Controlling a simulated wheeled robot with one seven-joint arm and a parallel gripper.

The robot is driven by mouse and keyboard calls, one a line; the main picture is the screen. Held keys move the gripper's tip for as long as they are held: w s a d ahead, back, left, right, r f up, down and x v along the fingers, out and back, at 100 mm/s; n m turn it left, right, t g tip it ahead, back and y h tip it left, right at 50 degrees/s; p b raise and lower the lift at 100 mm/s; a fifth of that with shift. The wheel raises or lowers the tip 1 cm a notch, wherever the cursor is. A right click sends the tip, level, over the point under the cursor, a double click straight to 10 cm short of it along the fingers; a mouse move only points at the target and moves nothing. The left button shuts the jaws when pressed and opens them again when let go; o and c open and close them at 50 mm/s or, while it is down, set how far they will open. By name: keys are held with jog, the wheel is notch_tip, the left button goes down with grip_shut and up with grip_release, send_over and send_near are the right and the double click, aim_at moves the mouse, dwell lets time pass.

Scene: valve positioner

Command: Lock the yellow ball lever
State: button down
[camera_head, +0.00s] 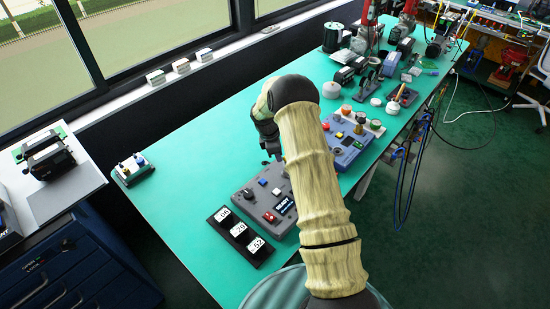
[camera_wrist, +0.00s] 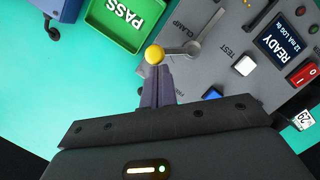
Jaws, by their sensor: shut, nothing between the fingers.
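In the wrist view the yellow ball (camera_wrist: 154,55) sits on the end of a grey lever (camera_wrist: 178,50), which runs right to a pivot on a grey panel (camera_wrist: 222,85). The word CLAMP is printed beside the lever. My gripper (camera_wrist: 157,72) is shut and empty, with its fingertips right at the ball; I cannot tell whether they touch it. In the head view my gripper (camera_head: 271,150) hangs over the table behind the grey panel (camera_head: 248,190). My arm hides the ball lever there.
A green PASS tray (camera_wrist: 152,9) lies beside the panel. The panel has a READY screen (camera_wrist: 284,45), a white button (camera_wrist: 245,65) and a red switch (camera_wrist: 304,75). A blue-grey box (camera_head: 345,147) stands to the right.

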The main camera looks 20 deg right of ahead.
jog(key=shift+d+m+g+b, duration=0.2)
jog(key=shift+d+m, duration=0.15)
jog(key=shift+m, duration=0.4)
jog(key=shift+d+m+g+b, duration=0.1)
jog(key=shift+d+m+g, duration=0.2)
jog(key=shift+m, duration=0.45)
jog(key=a, duration=0.1)
jog(key=w+a, duration=0.2)
jog(key=a, duration=0.1)
jog(key=s+b+v, duration=0.1)
jog(key=b+v, duration=0.1)
jog(key=v, duration=0.7)
jog(key=shift+w+d+r, duration=0.2)
jog(key=shift+w+r, duration=0.1)
jog(key=shift+r, duration=0.25)
